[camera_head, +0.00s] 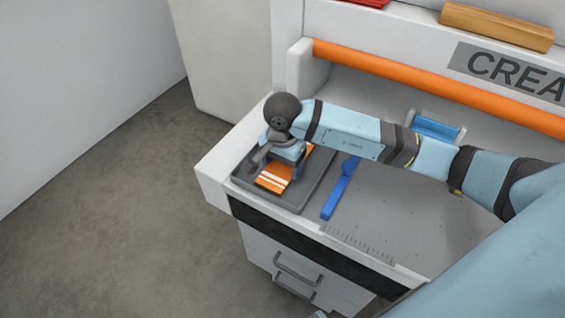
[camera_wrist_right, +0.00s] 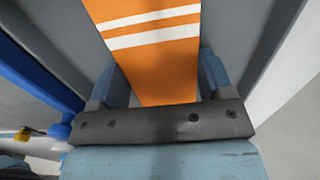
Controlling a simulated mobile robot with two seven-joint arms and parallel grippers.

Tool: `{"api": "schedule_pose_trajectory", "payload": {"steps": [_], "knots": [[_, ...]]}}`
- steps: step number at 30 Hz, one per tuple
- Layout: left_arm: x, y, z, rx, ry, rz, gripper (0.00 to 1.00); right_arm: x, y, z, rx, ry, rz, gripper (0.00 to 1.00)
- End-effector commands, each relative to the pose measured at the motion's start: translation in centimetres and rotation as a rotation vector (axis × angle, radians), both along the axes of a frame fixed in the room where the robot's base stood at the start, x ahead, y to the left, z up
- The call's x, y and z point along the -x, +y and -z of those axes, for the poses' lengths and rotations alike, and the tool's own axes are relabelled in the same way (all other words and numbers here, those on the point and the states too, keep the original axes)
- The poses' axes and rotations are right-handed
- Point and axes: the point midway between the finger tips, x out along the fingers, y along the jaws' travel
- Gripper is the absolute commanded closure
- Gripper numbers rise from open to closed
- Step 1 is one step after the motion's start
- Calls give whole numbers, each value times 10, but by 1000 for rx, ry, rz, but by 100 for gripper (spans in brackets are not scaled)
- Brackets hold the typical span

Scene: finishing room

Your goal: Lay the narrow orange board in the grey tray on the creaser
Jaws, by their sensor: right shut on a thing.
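The narrow orange board (camera_head: 273,179) with white stripes is in the grey tray (camera_head: 297,200) on the creaser (camera_head: 216,178). My right gripper (camera_head: 287,163) is over the tray and shut on the board. In the right wrist view the board (camera_wrist_right: 160,60) lies between the two blue fingers (camera_wrist_right: 157,85), its striped end reaching away from them. Grey tray surface (camera_wrist_right: 240,35) shows on both sides of it. I cannot tell whether the board touches the tray floor. My left gripper is not in view.
A blue bar (camera_head: 341,188) lies just right of the tray, also in the right wrist view (camera_wrist_right: 35,75). A blue item (camera_head: 436,127) stands behind my right arm. An orange bar (camera_head: 420,82) runs along the back. A wooden block (camera_head: 497,26) and a red item (camera_head: 365,3) are above.

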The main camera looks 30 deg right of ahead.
Motion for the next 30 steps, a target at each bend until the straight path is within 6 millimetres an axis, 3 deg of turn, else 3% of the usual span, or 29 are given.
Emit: {"api": "schedule_pose_trajectory", "payload": {"steps": [1,2,4,5,17,30], "knots": [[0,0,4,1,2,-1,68,0,0,4,0,-1,0,50],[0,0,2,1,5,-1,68,0,0,1,0,-1,0,19],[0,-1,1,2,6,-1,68,0,0,1,0,0,0,3],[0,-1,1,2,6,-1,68,0,0,1,0,0,0,1],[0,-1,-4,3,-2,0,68,0,0,-8,0,-1,-1,1],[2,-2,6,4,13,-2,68,-1,0,-97,0,-4,0,1]]}}
